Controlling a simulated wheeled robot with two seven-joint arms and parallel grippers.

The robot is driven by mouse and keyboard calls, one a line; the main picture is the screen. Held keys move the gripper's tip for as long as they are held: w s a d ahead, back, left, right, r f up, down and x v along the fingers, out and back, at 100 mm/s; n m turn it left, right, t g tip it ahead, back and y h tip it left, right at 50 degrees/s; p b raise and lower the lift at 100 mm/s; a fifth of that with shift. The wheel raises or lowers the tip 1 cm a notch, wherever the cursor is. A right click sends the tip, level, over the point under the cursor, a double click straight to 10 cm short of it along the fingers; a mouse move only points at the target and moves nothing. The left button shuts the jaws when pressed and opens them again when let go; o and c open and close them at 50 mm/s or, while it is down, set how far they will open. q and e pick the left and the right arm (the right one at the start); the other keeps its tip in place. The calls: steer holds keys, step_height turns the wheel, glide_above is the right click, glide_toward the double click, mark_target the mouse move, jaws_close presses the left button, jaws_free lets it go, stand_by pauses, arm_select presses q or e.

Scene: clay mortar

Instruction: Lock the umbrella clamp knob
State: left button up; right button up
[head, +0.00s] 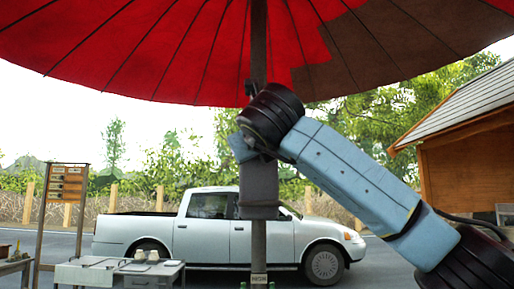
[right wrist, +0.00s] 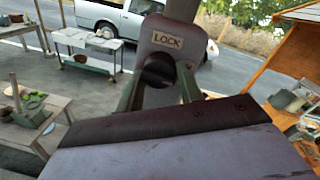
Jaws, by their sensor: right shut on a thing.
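The umbrella clamp (right wrist: 178,30) is a dark grey housing on the pole, with a LOCK label (right wrist: 180,41) on its face. Its round black knob (right wrist: 158,71) sits just below the label, between the two greenish fingers of my right gripper (right wrist: 160,84), which is shut on it. In the head view my right arm comes in from the right and its wrist hangs in front of the umbrella pole (head: 258,45). My left gripper is not in view.
A red and brown umbrella canopy (head: 150,45) spreads overhead. A white cart (right wrist: 86,48) and a wooden table (right wrist: 25,135) stand to the left in the wrist view. A silver pickup (head: 190,238) is parked behind. A wooden hut (head: 470,160) is at right.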

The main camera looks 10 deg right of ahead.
steer(key=shift+n, duration=0.4)
steer(key=shift+a+r+n+g+h+p, duration=0.15)
steer(key=shift+n+p, duration=0.45)
steer(key=shift+n, duration=2.1)
steer(key=shift+d+n+g+h+p, duration=0.1)
steer(key=shift+n+g+h+p, duration=0.3)
steer(key=shift+n, duration=2.3)
steer(key=shift+a+r+n+g+y+p, duration=0.1)
steer(key=shift+n+p, duration=0.65)
steer(key=shift+n, duration=1.95)
steer(key=shift+f+h, duration=0.1)
steer(key=shift+h, duration=0.15)
steer(key=o, duration=1)
steer(key=b+v, duration=0.4)
steer(key=v, duration=0.9)
steer(key=shift+s, duration=0.2)
